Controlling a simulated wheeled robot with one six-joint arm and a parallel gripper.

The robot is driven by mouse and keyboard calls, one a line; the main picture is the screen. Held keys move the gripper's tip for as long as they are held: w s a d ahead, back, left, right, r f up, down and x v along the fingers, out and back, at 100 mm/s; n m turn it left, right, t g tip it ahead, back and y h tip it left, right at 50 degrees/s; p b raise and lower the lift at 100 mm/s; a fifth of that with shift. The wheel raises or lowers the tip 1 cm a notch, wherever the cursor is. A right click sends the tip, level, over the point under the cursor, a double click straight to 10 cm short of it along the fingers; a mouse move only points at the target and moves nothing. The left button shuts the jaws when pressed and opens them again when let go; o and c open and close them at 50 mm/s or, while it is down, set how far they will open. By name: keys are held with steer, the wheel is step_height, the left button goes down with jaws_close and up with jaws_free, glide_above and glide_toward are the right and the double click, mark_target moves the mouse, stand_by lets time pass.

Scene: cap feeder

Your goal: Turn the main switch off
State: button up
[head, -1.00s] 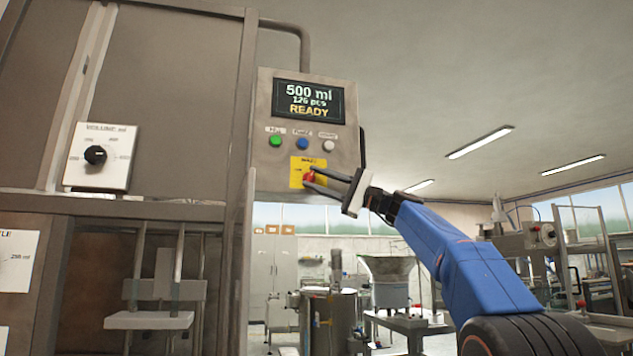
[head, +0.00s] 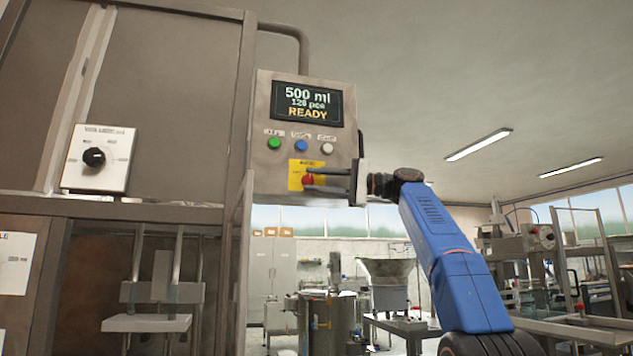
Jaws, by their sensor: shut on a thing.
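The main switch (head: 307,181) is a red knob on a yellow plate (head: 297,170), low on the grey control panel. My gripper (head: 314,180) reaches in from the right with its two dark fingers pointing left. The fingers are shut on the red knob and hide part of it. The fingers lie roughly level, one above the other. The exact angle of the knob is too small to tell. The display (head: 307,102) above is lit and reads 500 ml and READY.
Green (head: 274,143), blue (head: 301,145) and white (head: 327,148) buttons sit just above the yellow plate. A black volume dial (head: 94,157) is on the machine at the left. Free air lies below the panel; a steel tank (head: 330,320) stands behind.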

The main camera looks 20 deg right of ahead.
steer(key=shift+f, duration=0.1)
stand_by(0.3)
steer(key=o, duration=1)
steer(key=shift+o, duration=0.2)
steer(key=v, duration=1.7)
steer(key=shift+d, duration=0.25)
steer(key=shift+c, duration=0.3)
